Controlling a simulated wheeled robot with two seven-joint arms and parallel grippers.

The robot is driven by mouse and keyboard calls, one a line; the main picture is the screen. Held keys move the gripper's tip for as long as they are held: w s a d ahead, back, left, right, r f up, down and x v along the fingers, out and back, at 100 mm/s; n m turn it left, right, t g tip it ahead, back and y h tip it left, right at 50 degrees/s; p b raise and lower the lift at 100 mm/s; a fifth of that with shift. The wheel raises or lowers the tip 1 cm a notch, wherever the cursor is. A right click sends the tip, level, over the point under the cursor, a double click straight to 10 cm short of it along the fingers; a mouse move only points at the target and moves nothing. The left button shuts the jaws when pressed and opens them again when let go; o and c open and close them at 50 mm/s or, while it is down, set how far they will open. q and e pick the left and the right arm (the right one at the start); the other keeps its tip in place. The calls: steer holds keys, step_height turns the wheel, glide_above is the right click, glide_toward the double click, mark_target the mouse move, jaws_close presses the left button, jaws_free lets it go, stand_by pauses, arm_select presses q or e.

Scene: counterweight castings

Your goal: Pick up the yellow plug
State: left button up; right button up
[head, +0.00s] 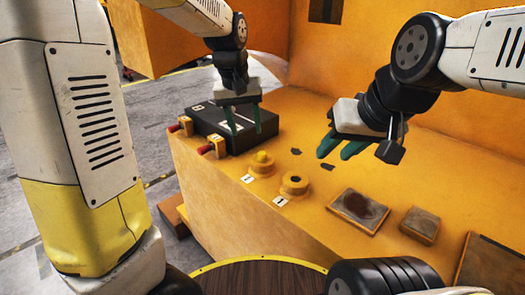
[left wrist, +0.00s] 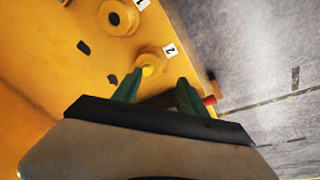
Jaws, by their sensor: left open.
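The yellow plug (head: 263,156) sits in a round raised boss (head: 262,170) on the orange casting (head: 225,185). My left gripper (head: 245,132) is open and empty, pointing down above the black box behind the plug. In the left wrist view the plug (left wrist: 148,70) shows beyond the left gripper (left wrist: 160,78), near its left fingertip, and part of it may be hidden by that finger. My right gripper (head: 335,154) has its green fingers apart, with nothing seen between them, above the casting to the right of the plug.
A second boss (head: 295,183) with a dark hole stands beside the plug's boss. A black box (head: 207,117) and red-ended fittings (head: 213,147) stand at the casting's left side. Two plates (head: 358,207) (head: 420,225) lie on the right. A tall orange wall rises behind.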

arm_select(q)
steer(key=y, duration=0.1)
glide_toward(262, 153)
steer(key=shift+g, duration=0.3)
steer(key=f, duration=0.3)
steer(key=w+f, duration=0.1)
steer(key=f, duration=0.4)
steer(key=shift+w+d+f, duration=0.15)
steer(key=shift+w+f, duration=0.2)
steer(key=shift+f, duration=0.05)
jaws_close()
